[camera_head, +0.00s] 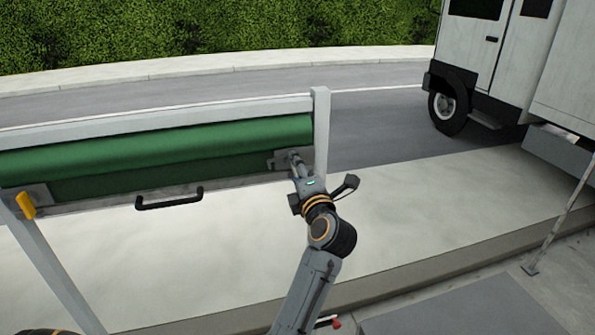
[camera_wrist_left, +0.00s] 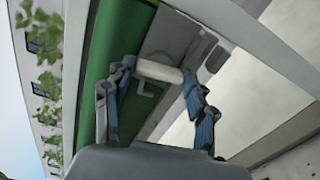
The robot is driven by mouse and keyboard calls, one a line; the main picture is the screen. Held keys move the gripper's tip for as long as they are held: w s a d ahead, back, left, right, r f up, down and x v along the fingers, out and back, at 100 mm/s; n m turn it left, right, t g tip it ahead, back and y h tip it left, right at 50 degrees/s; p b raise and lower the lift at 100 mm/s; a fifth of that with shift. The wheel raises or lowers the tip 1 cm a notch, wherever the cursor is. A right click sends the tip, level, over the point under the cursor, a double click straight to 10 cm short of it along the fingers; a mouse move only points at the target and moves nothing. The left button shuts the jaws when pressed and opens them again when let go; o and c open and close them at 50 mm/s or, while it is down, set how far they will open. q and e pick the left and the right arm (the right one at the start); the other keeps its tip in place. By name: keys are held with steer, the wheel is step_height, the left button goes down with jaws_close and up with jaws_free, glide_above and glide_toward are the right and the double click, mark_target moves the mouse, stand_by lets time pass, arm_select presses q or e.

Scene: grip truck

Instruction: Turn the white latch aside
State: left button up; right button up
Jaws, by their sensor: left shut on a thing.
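The white latch (camera_wrist_left: 160,71) shows in the left wrist view as a short pale bar in front of a grey plate with an L-shaped mark. My left gripper (camera_wrist_left: 157,77) has its blue-padded fingers at the two ends of the latch and is shut on it. In the head view my left gripper (camera_head: 295,160) is at the grey plate (camera_head: 278,161) at the right end of the green roll; the latch is hidden or too small to make out there. My right gripper is not in view.
The green roll (camera_head: 160,142) hangs in a grey frame (camera_head: 321,130). A black handle (camera_head: 170,201) sits below it and a yellow latch (camera_head: 25,205) is at the left end. A white truck (camera_head: 510,50) stands at the upper right. The pale pavement (camera_head: 420,205) is clear.

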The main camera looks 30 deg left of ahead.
arm_select(q)
steer(key=shift+m, duration=0.7)
steer(key=shift+r+m, duration=0.1)
steer(key=shift+m, duration=0.2)
steer(key=o, duration=1.2)
steer(key=shift+a, duration=0.15)
steer(key=shift+c, duration=0.2)
